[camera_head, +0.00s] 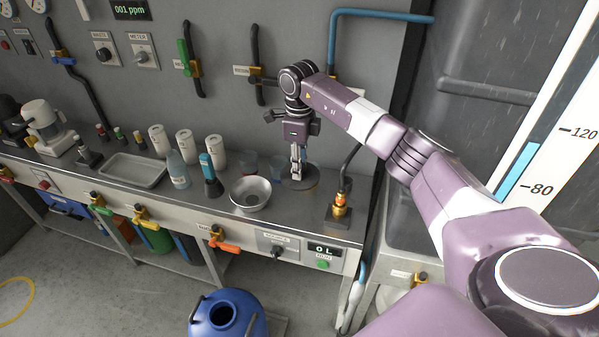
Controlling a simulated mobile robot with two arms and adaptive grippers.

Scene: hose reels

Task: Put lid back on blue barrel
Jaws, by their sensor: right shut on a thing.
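The blue barrel (257,327) stands on the floor at the bottom of the view, its round mouth open and dark. A grey round lid (306,184) is at the right part of the steel counter, below my right gripper. My right gripper (297,173) points down and is shut on the lid at its middle. I cannot tell whether the lid touches the counter or is slightly raised. The fingertips are small and partly merge with the lid. My left gripper is not in view.
A metal bowl (251,194) stands just left of the lid, with a teal-capped bottle (210,174) beyond it. A brass-based fitting (340,208) stands to the right. Valve handles, including an orange one (226,246), stick out along the counter's front. The floor left of the barrel is clear.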

